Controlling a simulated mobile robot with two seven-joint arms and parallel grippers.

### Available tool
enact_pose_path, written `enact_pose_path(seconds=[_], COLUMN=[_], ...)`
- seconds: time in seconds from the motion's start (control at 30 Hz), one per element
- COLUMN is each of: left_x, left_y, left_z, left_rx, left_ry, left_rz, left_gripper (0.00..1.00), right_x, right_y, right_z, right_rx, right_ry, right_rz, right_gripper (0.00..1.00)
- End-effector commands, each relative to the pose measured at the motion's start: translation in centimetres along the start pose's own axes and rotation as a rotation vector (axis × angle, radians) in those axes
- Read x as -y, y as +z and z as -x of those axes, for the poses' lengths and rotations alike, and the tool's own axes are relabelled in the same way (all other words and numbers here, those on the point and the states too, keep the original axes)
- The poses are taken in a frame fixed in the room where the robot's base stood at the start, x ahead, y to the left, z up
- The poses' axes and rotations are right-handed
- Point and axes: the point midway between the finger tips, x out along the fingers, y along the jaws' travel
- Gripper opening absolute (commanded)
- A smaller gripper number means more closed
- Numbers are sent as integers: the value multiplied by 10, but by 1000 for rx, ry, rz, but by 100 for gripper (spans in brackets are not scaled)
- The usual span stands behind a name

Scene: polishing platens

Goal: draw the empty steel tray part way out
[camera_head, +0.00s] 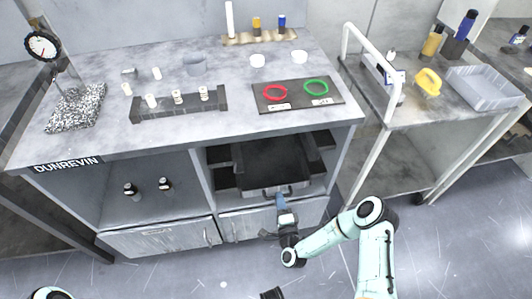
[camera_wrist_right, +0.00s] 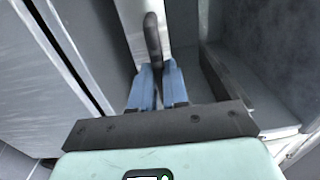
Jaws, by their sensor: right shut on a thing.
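The steel tray (camera_head: 262,192) sits in the open right-hand bay under the bench, and its dark inside looks empty. Its front wall is at about the bay's front edge. My right gripper (camera_head: 280,201) is at the middle of that front wall. In the right wrist view its blue fingers (camera_wrist_right: 155,88) are closed around a dark handle bar (camera_wrist_right: 153,38). The fingers cover part of the handle.
The bench top (camera_head: 110,135) carries a dark slotted rack (camera_head: 180,113) and a dark mat (camera_head: 298,103) with red and green rings. Two small bottles stand in the left bay. Cabinet doors (camera_head: 165,238) lie below. A trolley (camera_head: 400,160) stands at right. Floor in front is clear.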

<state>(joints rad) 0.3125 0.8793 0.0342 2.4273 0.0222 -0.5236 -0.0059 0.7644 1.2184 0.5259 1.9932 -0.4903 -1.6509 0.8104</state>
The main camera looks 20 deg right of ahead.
Motion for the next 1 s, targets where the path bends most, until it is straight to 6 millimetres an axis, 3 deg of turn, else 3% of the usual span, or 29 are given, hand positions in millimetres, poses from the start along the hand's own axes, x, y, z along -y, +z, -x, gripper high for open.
enact_pose_path(seconds=[1.0], left_x=[-5], left_y=[-2], left_z=[15], left_rx=[-5], left_ry=[2], left_rz=[-1], left_gripper=[43], right_x=[0], right_y=[0], right_z=[49], right_rx=[1], right_ry=[2], right_rz=[-1], right_gripper=[0])
